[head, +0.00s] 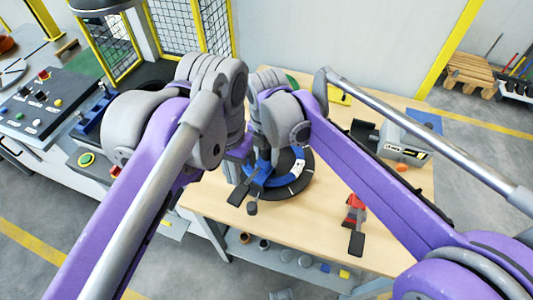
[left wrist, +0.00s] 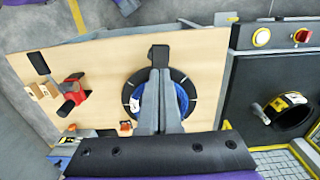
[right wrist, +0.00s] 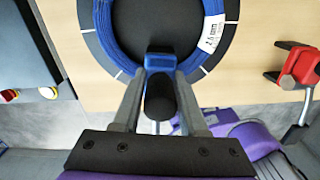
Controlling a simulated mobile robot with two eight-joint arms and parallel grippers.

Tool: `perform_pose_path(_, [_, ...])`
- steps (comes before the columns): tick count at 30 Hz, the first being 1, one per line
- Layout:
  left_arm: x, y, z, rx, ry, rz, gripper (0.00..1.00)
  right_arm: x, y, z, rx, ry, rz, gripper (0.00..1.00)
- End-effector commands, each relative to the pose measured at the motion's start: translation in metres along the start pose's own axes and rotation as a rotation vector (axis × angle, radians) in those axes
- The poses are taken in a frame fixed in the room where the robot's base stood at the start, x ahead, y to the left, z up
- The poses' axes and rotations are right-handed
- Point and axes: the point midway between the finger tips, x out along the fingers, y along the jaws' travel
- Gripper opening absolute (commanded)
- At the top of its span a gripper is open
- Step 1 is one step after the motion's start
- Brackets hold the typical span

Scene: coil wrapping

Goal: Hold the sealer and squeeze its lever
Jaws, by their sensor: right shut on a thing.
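The blue sealer (head: 262,178) with black grips stands over the coil's near left side. My right gripper (right wrist: 160,66) is shut on it; a black grip end (right wrist: 159,98) shows between its fingers. My left gripper (left wrist: 160,72) has its fingers side by side, with no clear gap, over the coil. A black pad (left wrist: 159,54) of the sealer shows just beyond its tips; I cannot tell if they touch. The blue coil (right wrist: 105,35) with a white label lies on a black round stand (left wrist: 190,100). In the head view my arms hide much of the sealer and both fingertips.
A red tool (head: 356,203) with a black handle lies on the wooden table (head: 320,225), right of the coil. A grey device (head: 402,145) stands at the table's right back. A control panel (head: 40,105) is at the left. The table's front right is mostly clear.

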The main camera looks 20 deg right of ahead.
Motion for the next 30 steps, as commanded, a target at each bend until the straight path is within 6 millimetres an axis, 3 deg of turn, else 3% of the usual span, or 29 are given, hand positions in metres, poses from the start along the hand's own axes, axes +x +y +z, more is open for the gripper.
perform_pose_path(6, [0.032, 0.0, 0.0, -0.001, 0.0, 0.001, 0.0, 0.003, -0.001, -0.001, 0.001, 0.002, -0.003, 0.0])
perform_pose_path(13, [0.055, 0.0, 0.0, -0.001, 0.001, 0.001, 0.0, 0.003, -0.001, -0.001, 0.001, 0.002, -0.003, 0.0])
perform_pose_path(30, [0.062, 0.0, 0.0, -0.001, 0.001, 0.001, 0.0, 0.003, -0.001, -0.001, 0.001, 0.002, -0.003, 0.0])
